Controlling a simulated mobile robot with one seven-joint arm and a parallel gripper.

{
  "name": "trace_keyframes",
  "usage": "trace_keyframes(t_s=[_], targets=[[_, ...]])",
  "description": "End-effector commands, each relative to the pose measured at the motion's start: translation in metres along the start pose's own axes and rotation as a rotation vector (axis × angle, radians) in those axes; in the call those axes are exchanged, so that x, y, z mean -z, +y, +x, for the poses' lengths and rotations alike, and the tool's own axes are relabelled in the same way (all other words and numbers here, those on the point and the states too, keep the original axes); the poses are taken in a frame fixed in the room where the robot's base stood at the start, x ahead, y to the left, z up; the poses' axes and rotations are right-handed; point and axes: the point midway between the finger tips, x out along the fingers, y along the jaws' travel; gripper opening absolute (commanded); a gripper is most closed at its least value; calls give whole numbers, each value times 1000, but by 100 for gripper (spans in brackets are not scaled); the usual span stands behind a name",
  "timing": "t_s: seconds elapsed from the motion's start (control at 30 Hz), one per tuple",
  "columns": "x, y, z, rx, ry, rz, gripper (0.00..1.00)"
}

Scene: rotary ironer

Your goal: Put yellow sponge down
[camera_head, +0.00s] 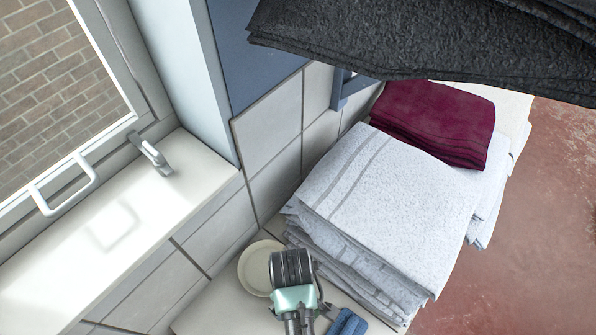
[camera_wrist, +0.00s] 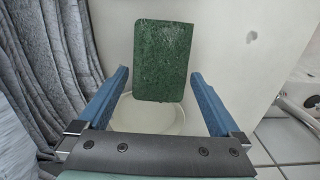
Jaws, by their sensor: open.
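A green rectangular pad (camera_wrist: 163,50), likely the scouring face of the sponge, shows in the wrist view. No yellow shows. It lies ahead of and between the blue fingers of my gripper (camera_wrist: 158,75), which are spread wide with gaps on both sides. A round cream dish (camera_wrist: 148,116) is partly behind the pad and the gripper body; I cannot tell whether the pad rests on it. In the head view the dish (camera_head: 256,268) is at bottom centre beside my wrist, and the sponge is hidden.
A stack of white towels (camera_head: 385,205) stands right of the dish, with a dark red towel (camera_head: 435,122) behind. Black cloth (camera_head: 430,45) hangs over the top right. A window sill (camera_head: 120,225) is at left. Grey cloth (camera_wrist: 50,60) borders the wrist view's left.

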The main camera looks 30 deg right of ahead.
Motion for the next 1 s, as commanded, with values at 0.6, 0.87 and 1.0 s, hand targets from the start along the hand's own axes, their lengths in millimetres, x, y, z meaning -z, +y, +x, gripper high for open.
trace_keyframes(t_s=[0.6, 0.87, 1.0], targets=[[0, 0, 13, -1, 1, 0, 59], [0, 0, 13, -1, 1, 0, 20], [0, 0, 12, -1, 1, 0, 20]])
